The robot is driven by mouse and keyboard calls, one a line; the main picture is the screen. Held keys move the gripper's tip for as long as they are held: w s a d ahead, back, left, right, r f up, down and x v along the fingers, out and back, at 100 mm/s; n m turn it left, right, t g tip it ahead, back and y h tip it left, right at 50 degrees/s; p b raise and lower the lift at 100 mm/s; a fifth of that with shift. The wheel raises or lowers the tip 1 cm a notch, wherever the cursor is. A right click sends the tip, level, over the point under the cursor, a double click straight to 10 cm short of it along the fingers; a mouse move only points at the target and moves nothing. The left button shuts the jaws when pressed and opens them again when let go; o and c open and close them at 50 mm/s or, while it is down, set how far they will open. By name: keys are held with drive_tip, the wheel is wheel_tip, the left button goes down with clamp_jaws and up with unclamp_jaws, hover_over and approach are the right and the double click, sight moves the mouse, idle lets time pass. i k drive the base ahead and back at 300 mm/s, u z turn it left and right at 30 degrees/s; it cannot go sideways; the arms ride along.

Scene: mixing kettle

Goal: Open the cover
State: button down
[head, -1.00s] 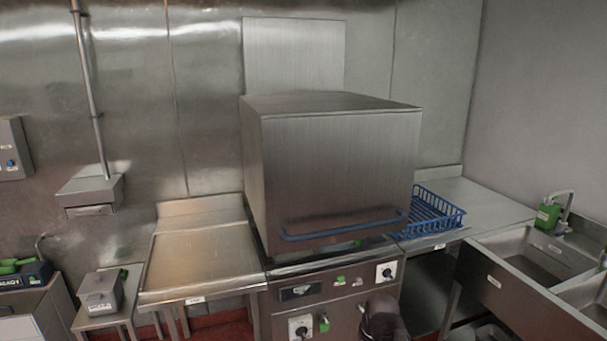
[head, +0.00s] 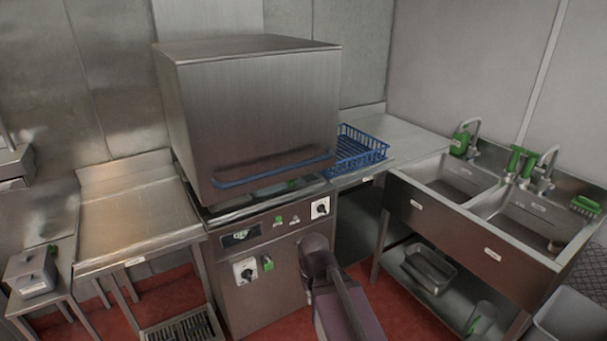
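The cover is a large brushed-steel box hood (head: 255,115) on the front machine, left of centre in the head view. A blue bar handle (head: 275,169) runs along the lower edge of its front face. A narrow dark gap shows between the hood and the machine body (head: 265,290). Part of my arm shows at the bottom centre, in front of the machine and below the handle. I cannot make out my gripper or its fingers in this view.
A steel side table (head: 135,215) stands left of the machine. A blue rack (head: 358,150) lies on the counter to the right. A double sink (head: 455,180) with green-handled items stands further right. A floor grate (head: 185,329) lies in the red floor at front left.

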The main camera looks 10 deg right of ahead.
sight(244, 115)
drive_tip(key=k, duration=0.6)
drive_tip(key=u, duration=0.45)
drive_tip(key=i, duration=1.25)
drive_tip(key=z, duration=0.45)
